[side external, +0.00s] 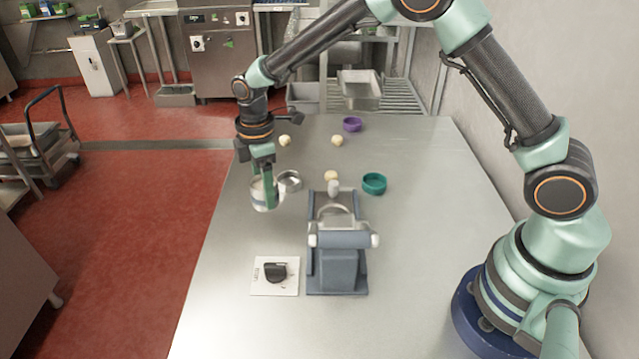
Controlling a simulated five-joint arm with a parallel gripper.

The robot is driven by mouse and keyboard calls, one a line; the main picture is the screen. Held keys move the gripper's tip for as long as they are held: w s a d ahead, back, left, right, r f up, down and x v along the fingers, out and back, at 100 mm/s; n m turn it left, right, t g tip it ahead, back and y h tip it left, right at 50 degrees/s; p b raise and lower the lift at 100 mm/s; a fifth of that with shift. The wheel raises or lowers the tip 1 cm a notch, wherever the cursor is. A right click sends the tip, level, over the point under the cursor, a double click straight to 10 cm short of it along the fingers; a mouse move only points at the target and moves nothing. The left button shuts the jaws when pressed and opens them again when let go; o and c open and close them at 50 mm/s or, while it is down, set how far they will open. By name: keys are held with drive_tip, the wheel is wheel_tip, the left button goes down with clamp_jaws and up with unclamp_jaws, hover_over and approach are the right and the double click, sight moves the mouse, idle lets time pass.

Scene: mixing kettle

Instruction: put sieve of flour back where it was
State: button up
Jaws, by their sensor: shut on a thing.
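My gripper (268,186) is at the left part of the table and points down. It is shut on a light metal sieve (260,196), which looks whitish and cup-shaped. The sieve appears held above the table near its left edge; the exact gap cannot be told. The flour inside cannot be made out. A small round metal container (290,180) stands just right of the sieve, close to it or behind it. The grey-blue mixing kettle (337,265) on its stand is to the right and nearer the camera.
A teal bowl (374,183) and a purple bowl (352,124) stand on the table (420,260). Several pale round lumps (338,140) lie near the back and behind the kettle. A white plate with a black knob (275,271) lies left of the kettle. The front right table is clear.

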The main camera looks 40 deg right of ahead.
drive_tip(key=shift+f, duration=2.25)
drive_tip(key=shift+f, duration=0.1)
drive_tip(key=o, duration=1.5)
drive_tip(key=shift+c, duration=0.2)
